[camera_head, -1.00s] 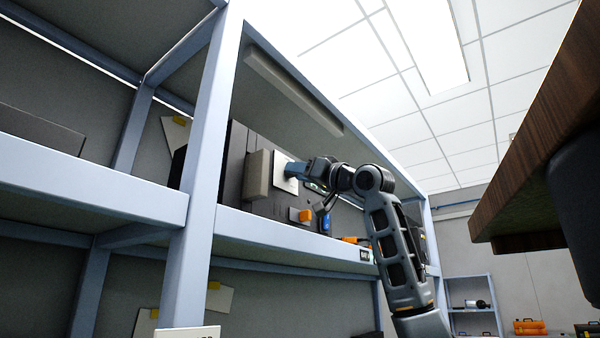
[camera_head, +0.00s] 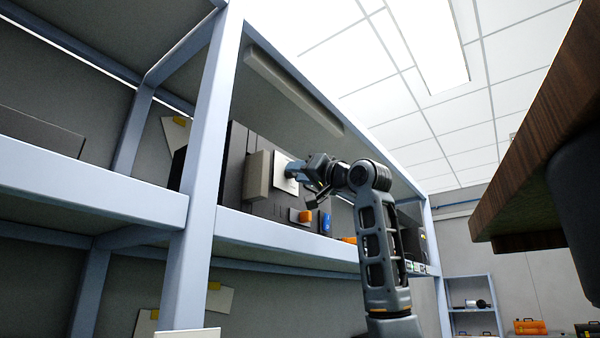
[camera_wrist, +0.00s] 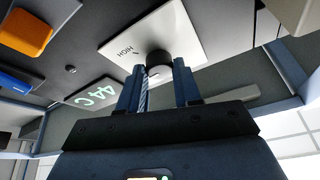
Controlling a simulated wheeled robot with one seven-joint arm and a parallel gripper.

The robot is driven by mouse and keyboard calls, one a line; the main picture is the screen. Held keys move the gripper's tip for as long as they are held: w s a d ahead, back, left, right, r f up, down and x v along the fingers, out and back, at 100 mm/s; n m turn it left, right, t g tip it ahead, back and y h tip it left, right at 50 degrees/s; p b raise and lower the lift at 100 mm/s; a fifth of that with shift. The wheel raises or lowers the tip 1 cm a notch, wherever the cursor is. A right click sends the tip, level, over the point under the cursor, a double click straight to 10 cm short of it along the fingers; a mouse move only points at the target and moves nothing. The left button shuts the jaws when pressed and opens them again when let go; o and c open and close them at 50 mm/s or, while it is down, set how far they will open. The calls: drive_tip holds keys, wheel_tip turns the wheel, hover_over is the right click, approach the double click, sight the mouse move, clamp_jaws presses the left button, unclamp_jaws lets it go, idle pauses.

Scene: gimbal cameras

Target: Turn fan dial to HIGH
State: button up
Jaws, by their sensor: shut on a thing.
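The fan dial (camera_wrist: 160,63) is a dark round knob on a white square plate (camera_wrist: 190,32), seen in the wrist view. The word HIGH is printed on the plate to the left of the dial, and the dial's pointer cannot be made out. My gripper (camera_wrist: 160,70) is shut on the dial, with one blue finger on each side of it. In the head view my gripper (camera_head: 297,172) is at the white plate (camera_head: 284,185) on the dark panel, and it hides the dial.
The dark panel (camera_head: 237,160) stands on a blue-grey shelf (camera_head: 270,232). A beige box (camera_head: 257,176) juts out left of the plate. An orange control (camera_head: 305,216) and a blue part (camera_head: 325,222) sit below. The wrist view shows a 44 C display (camera_wrist: 93,93).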

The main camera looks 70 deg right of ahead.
drive_tip(key=m+g+h+p, duration=0.1)
drive_tip(key=m, duration=0.3)
drive_tip(key=m+g+h+p, duration=0.1)
drive_tip(key=m+g+p, duration=0.1)
drive_tip(key=m, duration=0.3)
drive_tip(key=m+g+h+p, duration=0.1)
drive_tip(key=m+g, duration=0.1)
drive_tip(key=m, duration=0.2)
drive_tip(key=shift+a+r+p, duration=0.25)
drive_tip(key=shift+p, duration=0.1)
drive_tip(key=shift+m, duration=0.5)
drive_tip(key=o, duration=1)
drive_tip(key=shift+o, duration=0.2)
drive_tip(key=b+v, duration=0.2)
drive_tip(key=v, duration=0.5)
drive_tip(key=shift+s+a, duration=0.2)
drive_tip(key=shift+s, duration=0.1)
